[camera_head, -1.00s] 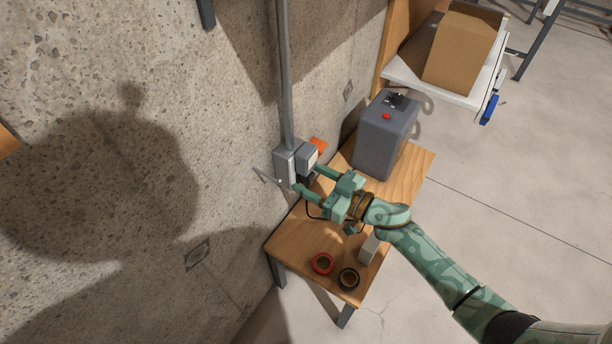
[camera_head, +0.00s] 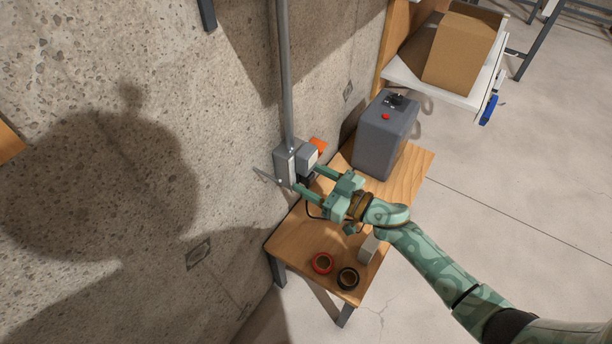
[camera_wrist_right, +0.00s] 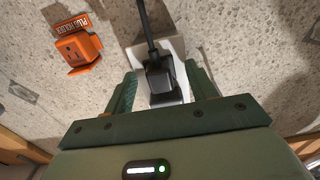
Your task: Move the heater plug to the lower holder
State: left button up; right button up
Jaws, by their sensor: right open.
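The black plug (camera_wrist_right: 160,78) sits at a pale socket box with its cord running upward in the right wrist view. In the head view the grey wall box (camera_head: 284,166) is at the foot of a conduit, and the plug is mostly hidden by my gripper. An orange holder (camera_head: 319,145) is on the wall just beyond the box; in the right wrist view this holder (camera_wrist_right: 79,50) carries a "PLUG HOLDER" label. My right gripper (camera_head: 308,179) is open, its fingers on either side of the plug; contact cannot be told. My left gripper is not in view.
A cardboard box (camera_head: 458,55) sits on a white shelf. The floor at right is clear.

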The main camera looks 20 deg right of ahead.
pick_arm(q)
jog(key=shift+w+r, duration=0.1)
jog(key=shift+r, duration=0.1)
pick_arm(e)
jog(key=shift+r, duration=0.1)
jog(key=shift+c, duration=0.3)
